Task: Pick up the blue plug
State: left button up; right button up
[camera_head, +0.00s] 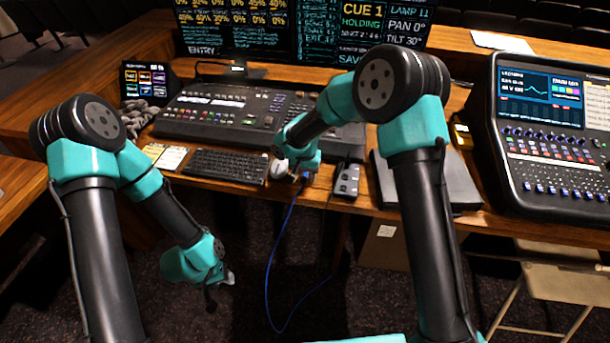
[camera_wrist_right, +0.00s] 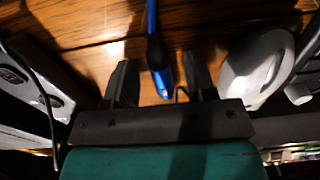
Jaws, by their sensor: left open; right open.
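The blue plug (camera_wrist_right: 163,82) lies at the end of a blue cable on the wooden desk. In the right wrist view it sits between the two fingers of my right gripper (camera_wrist_right: 162,84), which is open with gaps on both sides. In the head view the right gripper (camera_head: 299,178) is low at the desk's front edge, and the plug (camera_head: 306,175) is small and partly hidden beside it. The blue cable (camera_head: 268,270) hangs off the edge in a loop towards the floor. My left gripper (camera_head: 226,279) is open and empty, below and in front of the desk.
A white mouse (camera_wrist_right: 256,66) is close to one finger. A small grey box with buttons (camera_head: 345,180) lies on the other side. A keyboard (camera_head: 226,166), a mixing console (camera_head: 240,112) and a closed dark laptop-like slab (camera_head: 455,185) crowd the desk (camera_head: 215,190).

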grip_shut()
dwell(0.9)
